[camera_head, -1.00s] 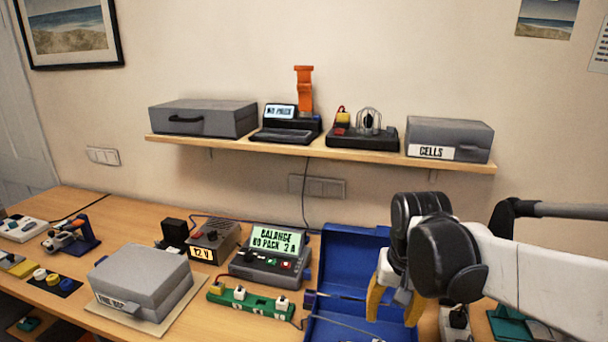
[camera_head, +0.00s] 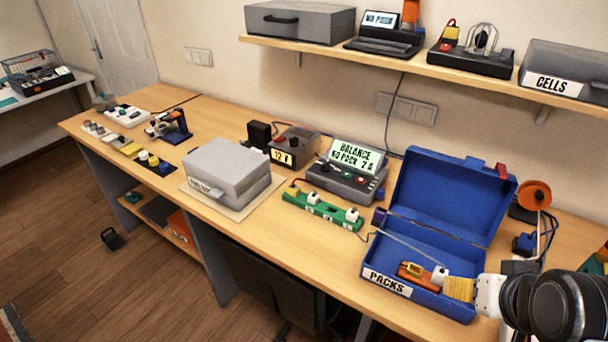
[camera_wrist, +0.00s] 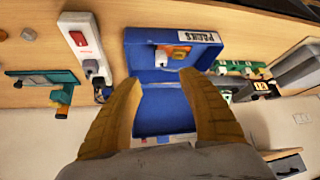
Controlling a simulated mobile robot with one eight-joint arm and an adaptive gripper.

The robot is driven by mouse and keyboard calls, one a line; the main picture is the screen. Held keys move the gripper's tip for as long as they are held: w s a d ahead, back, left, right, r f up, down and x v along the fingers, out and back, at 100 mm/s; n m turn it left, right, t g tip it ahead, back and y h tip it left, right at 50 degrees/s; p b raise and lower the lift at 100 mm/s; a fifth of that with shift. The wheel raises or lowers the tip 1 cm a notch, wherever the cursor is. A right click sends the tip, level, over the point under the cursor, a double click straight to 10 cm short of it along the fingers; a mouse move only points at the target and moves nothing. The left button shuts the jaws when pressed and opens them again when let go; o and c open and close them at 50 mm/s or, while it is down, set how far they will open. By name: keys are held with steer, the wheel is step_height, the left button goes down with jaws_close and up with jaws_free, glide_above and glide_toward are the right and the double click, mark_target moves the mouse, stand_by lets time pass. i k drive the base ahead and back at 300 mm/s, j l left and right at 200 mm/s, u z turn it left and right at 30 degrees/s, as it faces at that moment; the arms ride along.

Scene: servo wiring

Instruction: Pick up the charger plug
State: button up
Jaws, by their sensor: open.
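My gripper (camera_head: 459,290) has yellow fingers and is at the right front of the open blue PACKS box (camera_head: 408,182) in the head view. In the wrist view my gripper (camera_wrist: 160,82) is open, its fingers spread with nothing between the tips but the box behind. A grey plug (camera_wrist: 91,67) sits in a white power strip with a red switch (camera_wrist: 72,24), left of the fingers and apart from them. I cannot tell for sure whether it is the charger plug. In the head view my arm covers that area.
An orange and yellow item (camera_head: 413,271) lies in the box. A green strip with white plugs (camera_head: 322,211) and a charger reading "BALANCE" (camera_head: 348,180) stand left of it. An orange spool (camera_head: 534,195) stands right. A grey case (camera_head: 227,168) is farther left. A shelf (camera_head: 500,78) hangs above.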

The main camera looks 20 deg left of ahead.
mark_target(294, 191)
steer(key=i+j, duration=0.15)
steer(key=j, duration=0.2)
steer(key=i+j, duration=0.1)
steer(key=j, duration=0.25)
steer(key=i+j, duration=0.15)
steer(key=j, duration=0.2)
steer(key=i+j, duration=0.1)
steer(key=j, duration=0.25)
steer(key=i+j, duration=0.15)
steer(key=j, duration=0.2)
steer(key=i+j, duration=0.15)
steer(key=j, duration=0.2)
